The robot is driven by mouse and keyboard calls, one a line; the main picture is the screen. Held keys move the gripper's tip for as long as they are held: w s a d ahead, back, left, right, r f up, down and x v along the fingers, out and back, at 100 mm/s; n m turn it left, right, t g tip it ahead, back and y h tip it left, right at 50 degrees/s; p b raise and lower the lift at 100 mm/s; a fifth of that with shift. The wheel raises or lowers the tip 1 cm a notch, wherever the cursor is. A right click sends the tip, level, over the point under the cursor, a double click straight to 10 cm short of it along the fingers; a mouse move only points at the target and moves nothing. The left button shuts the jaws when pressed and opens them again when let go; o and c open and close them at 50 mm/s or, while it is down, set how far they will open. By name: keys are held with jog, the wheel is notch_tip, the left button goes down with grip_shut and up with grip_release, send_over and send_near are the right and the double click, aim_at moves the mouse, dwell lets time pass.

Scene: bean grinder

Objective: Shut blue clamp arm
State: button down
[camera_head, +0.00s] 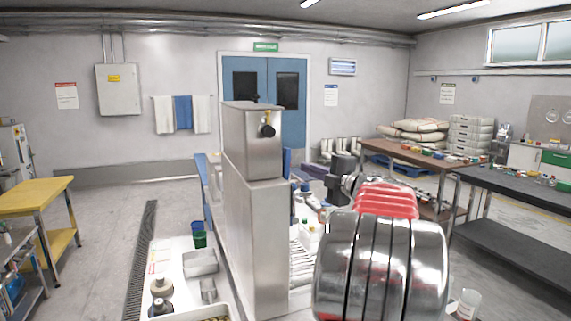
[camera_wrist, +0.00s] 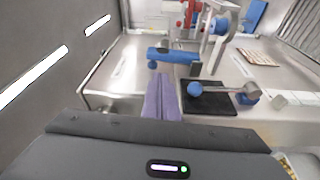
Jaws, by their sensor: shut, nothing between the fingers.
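In the wrist view, a blue arm (camera_wrist: 174,55) with a rounded blue end lies crosswise just beyond my fingertips. I take it to be the clamp arm; I cannot tell how far it is open. Nearby, a grey lever (camera_wrist: 222,87) with a blue ball knob (camera_wrist: 195,88) sits over a black pad (camera_wrist: 224,104), to the right of my fingers. My gripper (camera_wrist: 160,78) has purple fingers pressed together, empty, pointing toward the blue arm. Whether they touch it is unclear. In the head view the clamp is hidden or too small to make out.
In the wrist view, a red and blue device (camera_wrist: 212,22) stands beyond the blue arm, and a tall grey wall (camera_wrist: 50,60) rises on the left. In the head view, a tall metal housing (camera_head: 258,235) stands beside a bench with cups (camera_head: 199,234) and bottles.

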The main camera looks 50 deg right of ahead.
aim_at(289, 159)
jog(key=shift+s+a+n+y, duration=0.1)
jog(key=shift+a+n+y, duration=0.15)
jog(key=shift+n+y, duration=0.25)
jog(key=w, duration=0.3)
jog(key=w+d, duration=0.1)
jog(key=w, duration=0.2)
jog(key=w+d, duration=0.1)
jog(key=w, duration=0.3)
jog(key=shift+s, duration=0.1)
jog(key=shift+s+d+m, duration=0.2)
jog(key=shift+d+m, duration=0.15)
jog(key=shift+m, duration=0.25)
jog(key=shift+s+d+f+m+t+h, duration=0.1)
jog(key=shift+s+d+m+t+h, duration=0.25)
jog(key=shift+m, duration=0.3)
jog(key=shift+s+d+m+t+h, duration=0.15)
jog(key=shift+d+m+t, duration=0.1)
jog(key=shift+d+m, duration=0.3)
jog(key=s+d+f+m+h, duration=0.3)
jog(key=d+f+m+h, duration=0.2)
jog(key=m, duration=1.3)
jog(key=shift+f+h, duration=0.9)
jog(key=shift+f, duration=0.1)
